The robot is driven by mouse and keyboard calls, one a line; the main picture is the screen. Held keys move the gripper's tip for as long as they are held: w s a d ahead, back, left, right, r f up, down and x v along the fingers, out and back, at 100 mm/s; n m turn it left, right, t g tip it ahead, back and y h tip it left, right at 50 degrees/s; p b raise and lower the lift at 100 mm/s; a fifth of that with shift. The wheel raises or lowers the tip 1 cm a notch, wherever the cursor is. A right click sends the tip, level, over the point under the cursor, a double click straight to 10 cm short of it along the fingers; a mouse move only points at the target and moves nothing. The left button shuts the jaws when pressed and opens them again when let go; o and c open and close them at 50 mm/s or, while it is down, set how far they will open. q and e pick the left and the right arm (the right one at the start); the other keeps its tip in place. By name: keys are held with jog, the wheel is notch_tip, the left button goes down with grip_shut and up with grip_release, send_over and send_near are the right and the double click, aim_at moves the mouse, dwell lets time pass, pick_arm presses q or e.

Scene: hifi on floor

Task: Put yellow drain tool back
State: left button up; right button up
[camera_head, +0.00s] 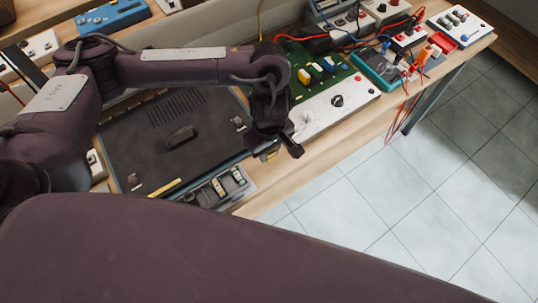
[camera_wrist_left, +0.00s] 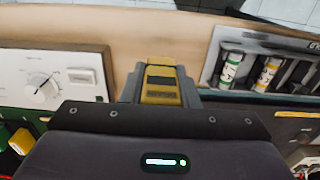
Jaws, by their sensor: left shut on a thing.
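The yellow drain tool (camera_wrist_left: 161,86), yellow with a dark band, sits between the fingers of my left gripper (camera_wrist_left: 160,90) in the left wrist view. The gripper is shut on it. In the head view my left gripper (camera_head: 272,150) hangs over the bench's front edge, and a small yellow bit of the tool (camera_head: 270,155) shows below the fingers. The tool's lower end is hidden. The gap between tool and bench cannot be judged. My right gripper is not in view.
A dark hi-fi unit (camera_head: 175,135) lies left of the gripper, with a yellow strip (camera_head: 165,188) at its front. A tray of batteries (camera_head: 225,186) is in front. A white dial panel (camera_head: 335,105) and green board (camera_head: 315,73) lie right. Tiled floor (camera_head: 400,195) is beyond the edge.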

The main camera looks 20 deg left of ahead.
aim_at(269, 157)
pick_arm(q)
jog(key=shift+f, duration=1.6)
jog(key=shift+f+b, duration=0.2)
jog(key=shift+b, duration=0.35)
jog(key=o, duration=1)
jog(key=shift+c, duration=0.2)
jog(key=shift+r, duration=0.2)
notch_tip(269, 157, up, 11)
jog(key=shift+f+p, duration=0.1)
jog(key=shift+p, duration=0.55)
jog(key=shift+r, duration=0.65)
